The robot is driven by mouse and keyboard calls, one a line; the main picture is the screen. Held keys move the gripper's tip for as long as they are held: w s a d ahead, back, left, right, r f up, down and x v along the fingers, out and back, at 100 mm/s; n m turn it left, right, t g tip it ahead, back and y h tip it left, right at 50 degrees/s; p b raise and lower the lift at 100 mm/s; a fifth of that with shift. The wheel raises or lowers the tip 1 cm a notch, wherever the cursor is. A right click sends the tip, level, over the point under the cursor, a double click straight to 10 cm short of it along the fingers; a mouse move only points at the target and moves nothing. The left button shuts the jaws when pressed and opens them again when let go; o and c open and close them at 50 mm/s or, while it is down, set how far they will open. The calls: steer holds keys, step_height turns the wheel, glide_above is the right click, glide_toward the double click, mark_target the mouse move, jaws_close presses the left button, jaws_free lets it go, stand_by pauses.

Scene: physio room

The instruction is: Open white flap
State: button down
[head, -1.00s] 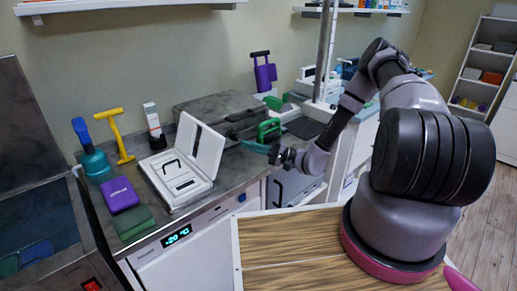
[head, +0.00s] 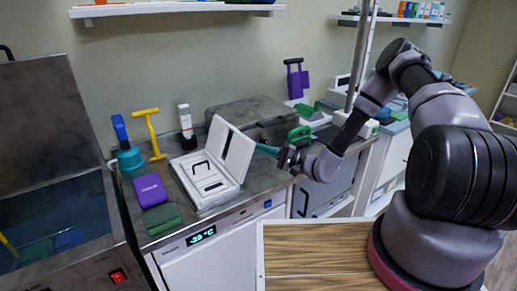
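A white case (head: 212,198) lies on the grey counter, with a black handle on its inner panel. Its white flap (head: 236,152) stands raised along the case's right side, with a dark strip down it. I cannot tell whether the fingers touch the flap. The fingers look thin and small here, and whether they are apart or together does not show.
A purple box (head: 150,190) and a green cloth-like item (head: 161,219) lie left of the case. A teal plunger-like tool (head: 128,156), a yellow tool (head: 152,135) and a white bottle (head: 186,122) stand behind. A grey case (head: 245,113) and a green handle (head: 299,134) are near my gripper.

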steer(key=shift+s+a+r+n+g+h, duration=0.15)
steer(key=shift+s+a+r+n+h, duration=0.2)
steer(key=shift+a+r, duration=0.2)
steer(key=shift+s+a+r+n+g+h, duration=0.2)
steer(key=shift+s+a+r+n+h, duration=0.1)
steer(key=shift+a+r+n, duration=0.25)
steer(key=shift+s+a+r+n+g+h, duration=0.15)
steer(key=shift+s+a+r+n+h, duration=0.15)
steer(key=shift+r, duration=0.3)
